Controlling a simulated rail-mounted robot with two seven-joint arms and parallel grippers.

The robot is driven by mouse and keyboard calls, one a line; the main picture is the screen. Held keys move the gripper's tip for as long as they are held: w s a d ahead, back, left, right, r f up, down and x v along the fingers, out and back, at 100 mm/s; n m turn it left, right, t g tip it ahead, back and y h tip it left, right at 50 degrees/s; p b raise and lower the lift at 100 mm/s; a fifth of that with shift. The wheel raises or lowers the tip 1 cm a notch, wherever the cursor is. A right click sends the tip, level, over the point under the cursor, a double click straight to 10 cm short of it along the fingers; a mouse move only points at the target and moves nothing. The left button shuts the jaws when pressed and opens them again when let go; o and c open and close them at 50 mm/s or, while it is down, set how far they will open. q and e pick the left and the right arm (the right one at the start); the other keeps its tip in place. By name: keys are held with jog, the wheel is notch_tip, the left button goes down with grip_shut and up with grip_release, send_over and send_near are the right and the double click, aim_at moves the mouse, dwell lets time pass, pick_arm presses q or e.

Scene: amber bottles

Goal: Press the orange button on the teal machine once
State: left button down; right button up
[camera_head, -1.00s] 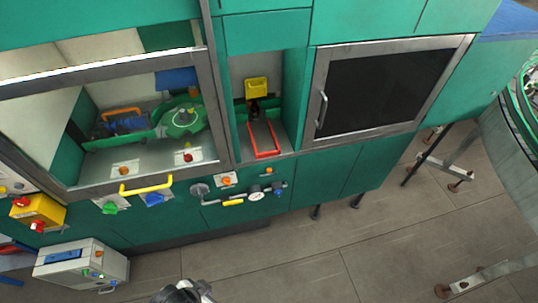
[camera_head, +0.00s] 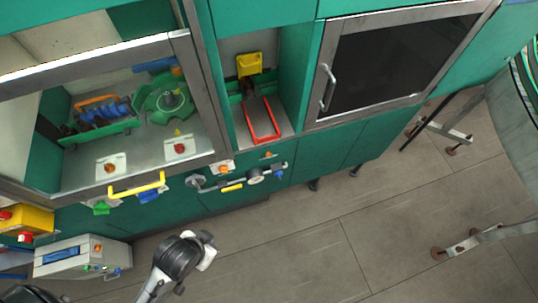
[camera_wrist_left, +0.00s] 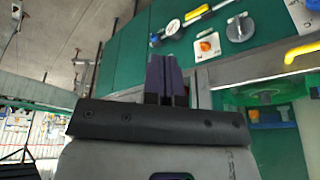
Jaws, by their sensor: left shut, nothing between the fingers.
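The teal machine (camera_head: 310,165) fills the upper part of the head view. An orange button (camera_head: 222,168) sits on a white plate low on its front, right of the yellow handle. The button also shows in the left wrist view (camera_wrist_left: 207,46), ahead and right of the fingertips, apart from them. My left gripper (camera_wrist_left: 166,62) is shut and empty, its dark fingers side by side. In the head view a grey and black part of my arm (camera_head: 180,258) is at bottom centre, below the front; no fingertips are clear there. My right gripper is not in view.
A yellow handle (camera_head: 137,187), a round grey knob (camera_head: 195,181) and a gauge (camera_head: 253,176) project near the button. Other buttons sit on white plates inside the left bay. A grey box (camera_head: 85,257) stands at lower left.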

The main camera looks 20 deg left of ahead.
aim_at(269, 154)
pick_arm(q)
jog(key=w+d+f+m+t+b, duration=0.2)
jog(key=w+f+m+t+b, duration=0.1)
jog(key=w+f+b, duration=0.6)
jog(key=w+d+f+m+t+b, duration=0.3)
jog(key=w+f+b, duration=0.6)
jog(key=w, duration=0.6)
jog(key=w+d+f+m+t+b, duration=0.2)
jog(key=w+f+m+t+b, duration=0.2)
jog(key=w+f+b, duration=0.4)
jog(key=w+t+b, duration=0.1)
jog(key=w, duration=0.3)
jog(key=shift+d+f+t+h, duration=0.2)
jog(key=shift+f+t+h, duration=0.1)
jog(key=shift+f+t, duration=0.1)
jog(key=shift+a, duration=0.1)
jog(key=w+a+b, duration=0.3)
jog(key=w+a, duration=0.2)
jog(key=w, duration=0.1)
jog(key=shift+w+a, duration=0.25)
jog(key=shift+a, duration=0.1)
